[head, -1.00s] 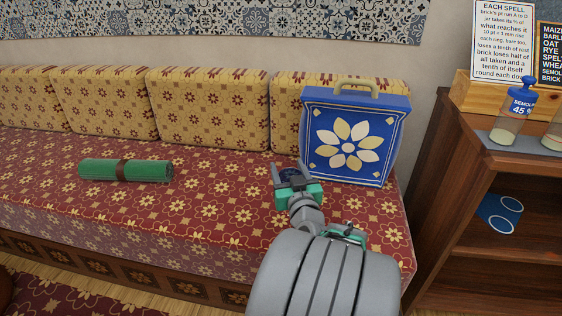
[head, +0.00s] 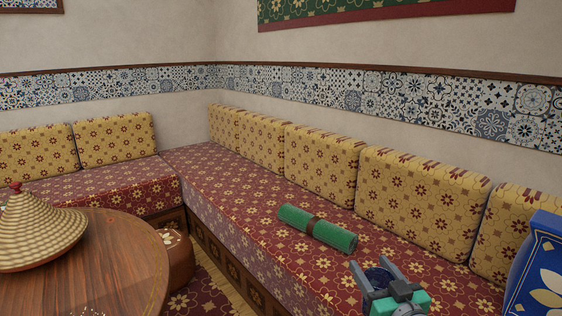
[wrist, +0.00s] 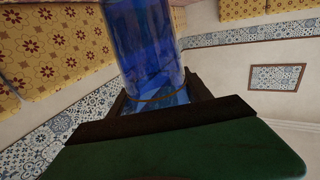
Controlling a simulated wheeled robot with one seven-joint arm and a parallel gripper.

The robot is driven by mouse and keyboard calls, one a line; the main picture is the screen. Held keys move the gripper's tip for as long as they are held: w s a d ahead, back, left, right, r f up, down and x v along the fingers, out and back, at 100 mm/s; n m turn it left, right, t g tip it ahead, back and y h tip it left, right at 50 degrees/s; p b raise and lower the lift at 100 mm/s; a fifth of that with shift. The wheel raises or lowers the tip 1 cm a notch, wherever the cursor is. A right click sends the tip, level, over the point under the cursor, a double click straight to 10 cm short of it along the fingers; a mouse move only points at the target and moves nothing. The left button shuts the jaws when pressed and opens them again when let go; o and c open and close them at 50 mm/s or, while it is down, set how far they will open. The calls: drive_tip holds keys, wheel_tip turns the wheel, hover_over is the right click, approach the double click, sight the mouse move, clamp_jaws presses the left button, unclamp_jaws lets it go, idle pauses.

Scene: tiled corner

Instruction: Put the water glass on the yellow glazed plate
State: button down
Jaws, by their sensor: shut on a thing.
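My gripper (head: 372,268) is in the lower right of the head view, in front of the long red bench. It is shut on the water glass (head: 377,278), which shows there as a small dark blue shape between the fingers. In the wrist view the blue, see-through glass (wrist: 148,45) stands out between the dark fingers of my gripper (wrist: 160,98), with a thin brownish band near them. The yellow glazed plate is not in view.
A round wooden table (head: 105,262) is at the lower left, with a woven cone-shaped lid (head: 38,232) on it. A brown stool (head: 178,255) stands beside it. A green roll (head: 317,230) lies on the red bench (head: 225,190). A blue case (head: 540,270) is at the right edge.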

drive_tip(key=a+n+y, duration=0.1)
drive_tip(key=a+y, duration=0.1)
drive_tip(key=a, duration=0.4)
drive_tip(key=w+d+r+m+h+p, duration=0.2)
drive_tip(key=w+r+h+p, duration=0.15)
drive_tip(key=r+p, duration=1.15)
drive_tip(key=s+a+r+m+h+p, duration=0.1)
drive_tip(key=s+r+p, duration=0.4)
drive_tip(key=p, duration=1.2)
wheel_tip(320, 180, up, 4)
drive_tip(key=shift+s+a+r+h, duration=0.15)
drive_tip(key=shift+a+r+h, duration=0.1)
drive_tip(key=shift+a+h, duration=0.1)
